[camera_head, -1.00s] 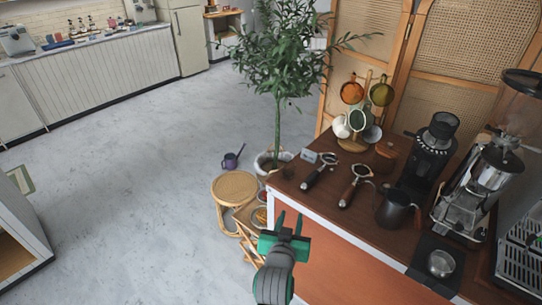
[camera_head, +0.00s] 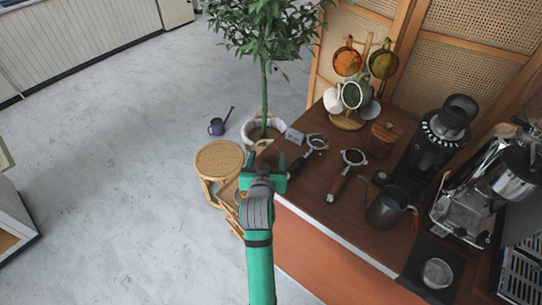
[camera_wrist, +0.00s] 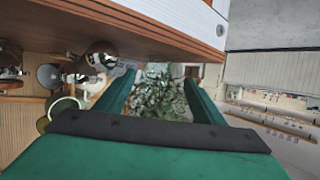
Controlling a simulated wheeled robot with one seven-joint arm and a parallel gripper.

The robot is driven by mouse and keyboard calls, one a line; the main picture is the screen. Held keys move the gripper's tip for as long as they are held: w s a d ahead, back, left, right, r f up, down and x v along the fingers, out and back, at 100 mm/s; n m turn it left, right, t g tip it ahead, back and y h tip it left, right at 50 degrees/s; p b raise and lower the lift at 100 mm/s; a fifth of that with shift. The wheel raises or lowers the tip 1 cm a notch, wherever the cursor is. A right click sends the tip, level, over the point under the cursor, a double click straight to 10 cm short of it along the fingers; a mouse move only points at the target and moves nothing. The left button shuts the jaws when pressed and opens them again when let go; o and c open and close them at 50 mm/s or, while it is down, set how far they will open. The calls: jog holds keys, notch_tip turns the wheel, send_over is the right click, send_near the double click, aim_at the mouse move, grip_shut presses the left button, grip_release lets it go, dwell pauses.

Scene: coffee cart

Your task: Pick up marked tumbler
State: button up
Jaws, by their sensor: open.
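My gripper (camera_head: 265,170) is open and empty, at the left edge of the wooden counter (camera_head: 318,190). I cannot make out a mark on any cup, so I cannot tell which is the marked tumbler. Several cups, including an orange cup (camera_head: 347,61) and an amber-green cup (camera_head: 383,62), hang on a wooden rack at the back of the counter. A small clear or metal cup (camera_head: 437,272) stands on a black mat (camera_head: 412,262) at the front right.
Two portafilters (camera_head: 306,153) (camera_head: 346,178), a dark pitcher (camera_head: 387,209), a wooden-lidded jar (camera_head: 382,140), a grinder (camera_head: 432,140) and an espresso machine crowd the counter. A rattan stool (camera_head: 219,159), potted plant (camera_head: 264,130) and watering can (camera_head: 217,127) stand left.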

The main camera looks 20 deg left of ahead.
aim_at(270, 151)
jog(key=shift+w+a+f, duration=0.15)
jog(key=shift+w+a, duration=0.05)
jog(key=shift+w, duration=0.15)
jog(key=shift+d+x, duration=0.2)
jog(key=shift+x, duration=1.1)
jog(key=shift+d+x, duration=0.15)
jog(key=shift+x, duration=1.2)
jog(key=shift+w, duration=0.15)
jog(key=c, duration=1.2)
